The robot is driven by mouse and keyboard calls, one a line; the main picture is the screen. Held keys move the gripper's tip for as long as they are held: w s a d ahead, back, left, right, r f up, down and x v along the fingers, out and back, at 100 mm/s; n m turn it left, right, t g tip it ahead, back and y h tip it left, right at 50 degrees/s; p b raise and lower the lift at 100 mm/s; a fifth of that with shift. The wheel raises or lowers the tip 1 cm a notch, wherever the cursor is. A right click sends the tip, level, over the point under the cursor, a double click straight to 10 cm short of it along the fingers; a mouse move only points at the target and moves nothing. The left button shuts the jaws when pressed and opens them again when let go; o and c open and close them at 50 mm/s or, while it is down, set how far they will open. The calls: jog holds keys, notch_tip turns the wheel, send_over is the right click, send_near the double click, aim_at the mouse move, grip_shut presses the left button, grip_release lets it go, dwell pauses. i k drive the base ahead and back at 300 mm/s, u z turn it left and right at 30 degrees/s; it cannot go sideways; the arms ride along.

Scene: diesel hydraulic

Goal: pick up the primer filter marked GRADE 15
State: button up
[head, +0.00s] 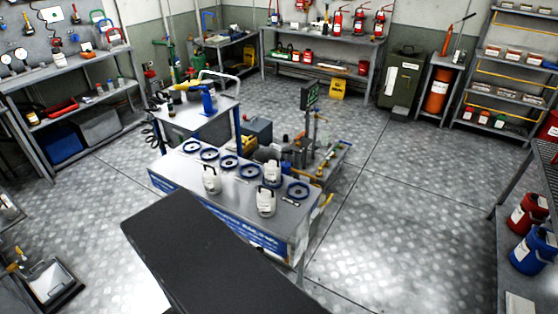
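Three white canisters that look like filters stand upright on the grey top of a blue-sided workbench (180,172) in the middle of the room. The left canister (211,180) is near the bench's front edge. The back canister (272,172) is further right and seems to stand by a blue ring. The front right canister (266,201) is nearest to me. Their markings are too small to read, so I cannot tell which one is GRADE 15. My gripper is not in view.
Several blue rings (229,162) lie on the bench. A cart (190,118) with a blue tool stands behind it. A dark flat part, probably mine, covers the bottom middle. A side bench at right carries a red container (527,213) and a blue container (533,252). Floor right of the bench is clear.

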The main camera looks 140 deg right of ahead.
aim_at(272, 169)
jog(key=z, duration=0.05)
jog(key=k, duration=1.2)
jog(key=z, duration=0.6)
jog(key=k, duration=0.85)
jog(key=u, duration=0.15)
jog(key=i, duration=0.8)
jog(key=z, duration=0.05)
